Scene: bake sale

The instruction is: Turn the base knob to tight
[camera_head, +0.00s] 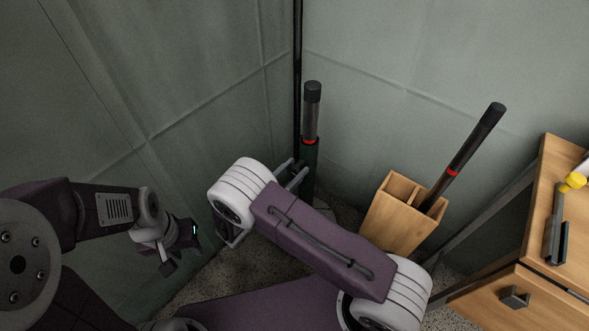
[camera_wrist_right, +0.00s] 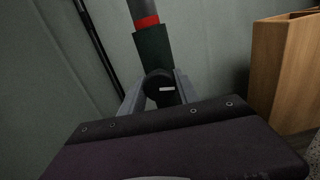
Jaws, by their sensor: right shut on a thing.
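A round black knob (camera_wrist_right: 160,88) with a short white mark sits low on a dark green tube (camera_wrist_right: 153,47), seen in the right wrist view. The mark lies nearly level across its face. The tube has a red band and a grey pole above, and stands upright in the corner in the head view (camera_head: 310,160). My right gripper (camera_wrist_right: 158,92) is shut on the knob, one grey finger on each side; in the head view my arm hides the knob. My left gripper (camera_head: 182,250) is empty at the left, apart from the tube; its finger opening is unclear.
A wooden holder (camera_head: 400,222) with a second dark pole (camera_head: 470,150) leaning in it stands right of the tube. A wooden cabinet (camera_head: 550,210) with a drawer is at the far right. Fabric walls (camera_head: 200,80) close in behind and left.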

